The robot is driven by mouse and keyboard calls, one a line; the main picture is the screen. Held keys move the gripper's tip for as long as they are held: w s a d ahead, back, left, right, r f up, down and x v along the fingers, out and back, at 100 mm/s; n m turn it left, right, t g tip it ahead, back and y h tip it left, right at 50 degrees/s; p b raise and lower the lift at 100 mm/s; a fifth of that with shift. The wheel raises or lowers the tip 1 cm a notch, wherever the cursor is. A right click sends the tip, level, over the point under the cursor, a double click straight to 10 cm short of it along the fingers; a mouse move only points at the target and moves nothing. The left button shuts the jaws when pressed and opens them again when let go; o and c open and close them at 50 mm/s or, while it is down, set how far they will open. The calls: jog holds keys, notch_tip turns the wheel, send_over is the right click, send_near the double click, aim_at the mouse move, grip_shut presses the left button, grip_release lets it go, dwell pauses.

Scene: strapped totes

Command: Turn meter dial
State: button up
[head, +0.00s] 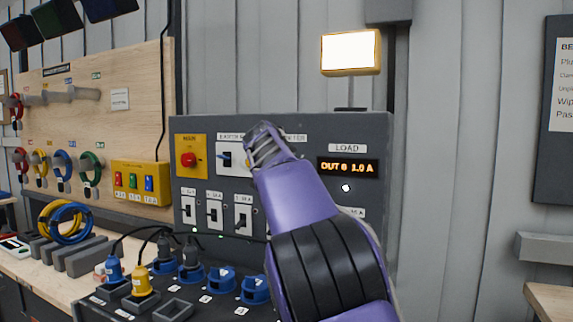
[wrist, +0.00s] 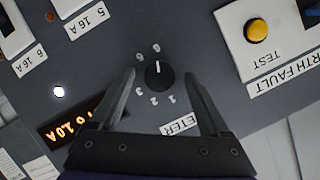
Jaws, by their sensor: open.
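The meter dial is a round black knob (wrist: 158,74) with a white pointer line, on the grey panel in the wrist view. In the head view my gripper (head: 268,150) is in front of the panel (head: 310,125) and hides the dial. The load display (head: 348,168) reads OUT 6 1.0 A.
An earth fault unit with a yellow test button (wrist: 257,30) sits beside the dial. Breaker switches (head: 214,212) line the panel's lower left. Blue sockets and plugs (head: 221,279) stand on the sloped front below. A lit lamp (head: 351,52) is above the panel.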

jog(key=v, duration=1.7)
jog(key=shift+s, duration=0.2)
jog(key=shift+r, duration=0.1)
